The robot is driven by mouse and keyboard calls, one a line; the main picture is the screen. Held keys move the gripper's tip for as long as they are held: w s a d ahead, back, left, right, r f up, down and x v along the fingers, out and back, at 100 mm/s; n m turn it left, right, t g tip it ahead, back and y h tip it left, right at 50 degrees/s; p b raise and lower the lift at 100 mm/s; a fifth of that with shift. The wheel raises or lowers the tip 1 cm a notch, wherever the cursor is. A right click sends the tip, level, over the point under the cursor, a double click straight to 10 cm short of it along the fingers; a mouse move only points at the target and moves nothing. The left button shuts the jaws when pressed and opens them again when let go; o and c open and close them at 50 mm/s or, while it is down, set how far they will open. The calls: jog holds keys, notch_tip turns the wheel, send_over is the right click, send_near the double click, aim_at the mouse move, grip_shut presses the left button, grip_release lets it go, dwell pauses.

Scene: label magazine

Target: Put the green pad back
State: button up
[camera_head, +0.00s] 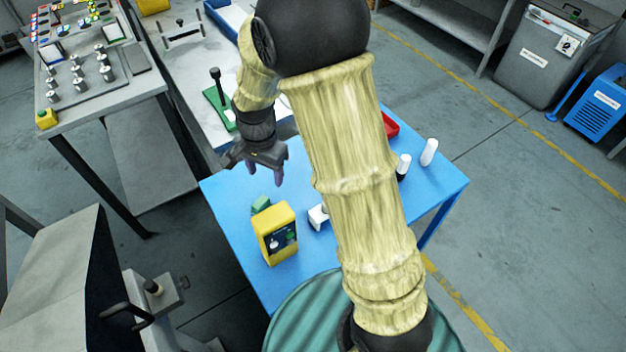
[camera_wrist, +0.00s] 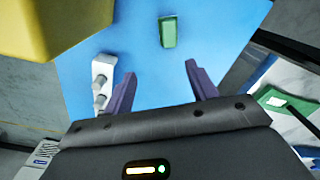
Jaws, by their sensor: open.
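The green pad (camera_head: 261,204) is a small block on the blue table (camera_head: 228,205), just behind the yellow box (camera_head: 277,233) in the head view. In the wrist view the green pad (camera_wrist: 168,32) lies near the top, beyond my fingertips. My gripper (camera_head: 265,178) hangs above the table's far left part, apart from the pad. Its two purple fingers are spread with nothing between them, as the wrist view also shows (camera_wrist: 161,70).
The yellow box (camera_wrist: 55,25) fills the wrist view's upper left corner. A white piece with grey knobs (camera_wrist: 102,82) lies at the left. A green-based press with a black handle (camera_head: 218,105) stands on the neighbouring pale table. White cylinders (camera_head: 429,152) and a red tray (camera_head: 391,125) are at the right.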

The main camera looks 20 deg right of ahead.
jog(key=s+d+r+n+t, duration=0.2)
jog(key=s+d+r+n, duration=0.3)
jog(key=s+d+n, duration=0.3)
jog(key=s+d, duration=0.3)
jog(key=shift+s+r+n, duration=0.25)
jog(key=shift+s+n, duration=0.15)
dwell(0.4)
